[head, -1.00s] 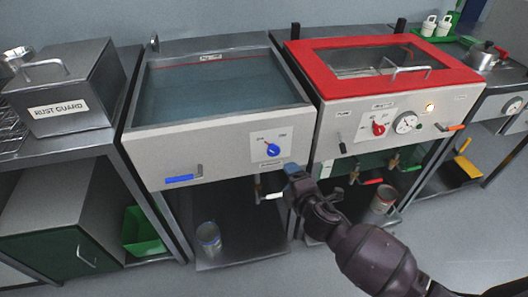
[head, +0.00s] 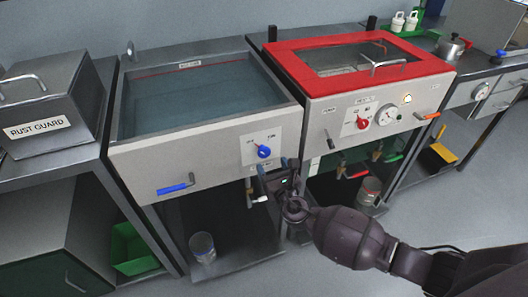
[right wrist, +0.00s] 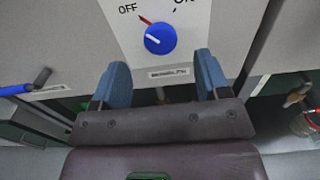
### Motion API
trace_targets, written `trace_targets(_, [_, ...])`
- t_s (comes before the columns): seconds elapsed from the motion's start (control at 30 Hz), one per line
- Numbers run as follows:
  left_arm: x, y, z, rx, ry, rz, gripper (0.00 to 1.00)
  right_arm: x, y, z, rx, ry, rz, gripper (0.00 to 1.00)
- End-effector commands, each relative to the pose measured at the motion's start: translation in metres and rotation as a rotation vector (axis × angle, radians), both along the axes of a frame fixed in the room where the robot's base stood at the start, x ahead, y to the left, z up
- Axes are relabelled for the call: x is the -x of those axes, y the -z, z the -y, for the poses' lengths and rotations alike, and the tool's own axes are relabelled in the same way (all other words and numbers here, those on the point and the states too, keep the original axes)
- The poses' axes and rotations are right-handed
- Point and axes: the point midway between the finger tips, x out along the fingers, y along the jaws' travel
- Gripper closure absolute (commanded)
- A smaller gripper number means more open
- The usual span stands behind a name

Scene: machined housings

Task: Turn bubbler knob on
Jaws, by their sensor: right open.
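The blue bubbler knob (head: 264,152) sits on a white label plate on the front panel of the water-filled tank (head: 211,142). In the right wrist view the knob (right wrist: 160,38) has a white mark, and a red pointer runs from it up-left toward OFF; ON is partly cut off at upper right. My right gripper (head: 275,167) is just below and right of the knob in the head view. Its blue fingers (right wrist: 163,78) are open and empty, spread to either side below the knob, apart from it. My left gripper is not in view.
A blue-handled lever (head: 173,190) is at the panel's lower left. The red-lidded machine (head: 290,62) with a red knob (head: 362,124) and gauge stands to the right. A rust guard box (head: 45,105) is at left. A white-handled valve (head: 258,199) hangs below the panel.

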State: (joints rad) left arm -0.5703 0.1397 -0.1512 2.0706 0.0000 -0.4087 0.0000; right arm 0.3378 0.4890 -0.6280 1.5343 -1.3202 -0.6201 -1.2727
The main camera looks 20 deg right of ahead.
Motion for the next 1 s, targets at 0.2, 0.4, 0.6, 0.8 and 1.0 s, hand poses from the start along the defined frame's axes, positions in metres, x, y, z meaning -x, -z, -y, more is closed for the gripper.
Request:
trace_targets(0.2, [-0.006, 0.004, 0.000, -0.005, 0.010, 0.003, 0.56, -0.038, 0.003, -0.002, -0.001, 0.001, -0.002, 0.31])
trace_targets(0.4, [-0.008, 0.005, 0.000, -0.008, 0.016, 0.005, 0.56, -0.062, 0.002, -0.002, -0.002, 0.000, -0.002, 0.31])
trace_targets(0.6, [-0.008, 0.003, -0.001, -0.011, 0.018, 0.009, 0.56, -0.071, 0.001, -0.002, -0.003, 0.000, -0.002, 0.31])
trace_targets(0.8, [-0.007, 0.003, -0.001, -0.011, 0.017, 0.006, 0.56, -0.071, 0.000, -0.002, -0.004, 0.000, -0.001, 0.31])
trace_targets(1.0, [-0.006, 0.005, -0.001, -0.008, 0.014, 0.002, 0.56, -0.071, 0.000, -0.002, -0.003, 0.000, -0.001, 0.53])
